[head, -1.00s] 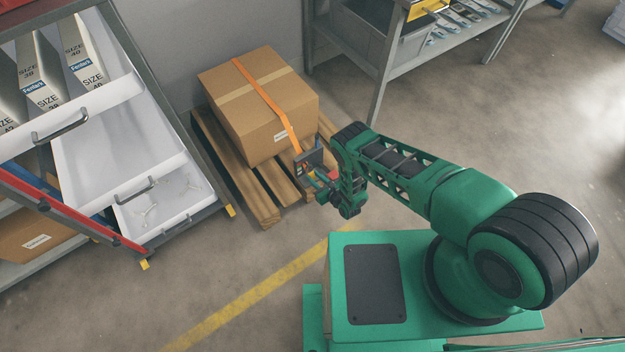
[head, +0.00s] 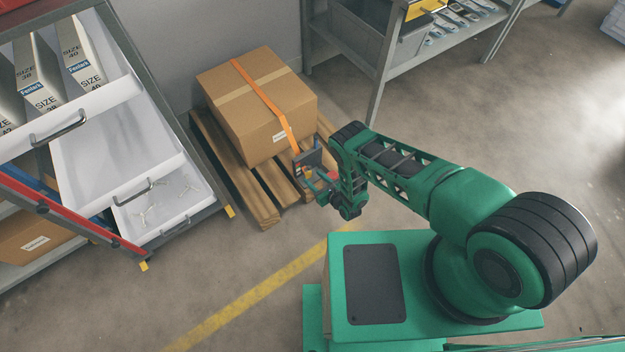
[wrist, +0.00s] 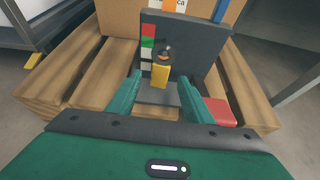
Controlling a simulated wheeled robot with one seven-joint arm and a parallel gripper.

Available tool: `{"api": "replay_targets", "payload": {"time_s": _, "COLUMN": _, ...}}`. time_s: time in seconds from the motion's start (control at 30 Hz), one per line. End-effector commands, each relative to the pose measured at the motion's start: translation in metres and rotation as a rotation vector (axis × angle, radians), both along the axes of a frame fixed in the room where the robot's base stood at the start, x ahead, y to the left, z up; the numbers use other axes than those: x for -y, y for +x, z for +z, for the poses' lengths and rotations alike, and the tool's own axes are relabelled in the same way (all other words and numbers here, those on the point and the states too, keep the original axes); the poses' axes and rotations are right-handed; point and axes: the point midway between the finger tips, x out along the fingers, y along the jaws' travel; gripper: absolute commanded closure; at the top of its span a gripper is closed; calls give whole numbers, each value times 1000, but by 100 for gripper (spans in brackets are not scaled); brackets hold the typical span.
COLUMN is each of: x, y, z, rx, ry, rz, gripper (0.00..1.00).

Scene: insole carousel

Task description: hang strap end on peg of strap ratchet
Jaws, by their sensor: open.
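An orange strap (head: 262,98) runs over a cardboard box (head: 236,106) and down to the ratchet (head: 309,159) at its front corner. In the wrist view the ratchet has a dark upright plate (wrist: 200,45) with red, green and white marks. In front of the plate stands a yellow tab (wrist: 160,76), with a dark ring-like part (wrist: 163,53) with orange above it. I cannot tell for sure which is the strap end and which the peg. My gripper (wrist: 159,88) is open, its two green fingers on either side of the yellow tab, apart from it. In the head view my gripper (head: 322,186) is partly hidden.
The box stands on a wooden pallet (head: 252,196). A red block (wrist: 219,112) lies right of my fingers. A rack with white trays (head: 115,150) stands left, and a metal shelf (head: 420,62) stands behind. The floor to the right is clear.

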Motion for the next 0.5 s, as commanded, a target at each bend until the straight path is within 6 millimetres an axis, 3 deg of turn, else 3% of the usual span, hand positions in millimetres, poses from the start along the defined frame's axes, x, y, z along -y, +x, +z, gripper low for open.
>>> {"api": "replay_targets", "payload": {"time_s": 0.5, "x": 43, "y": -67, "z": 33, "rx": -4, "ry": -3, "rz": 2, "gripper": 54}}
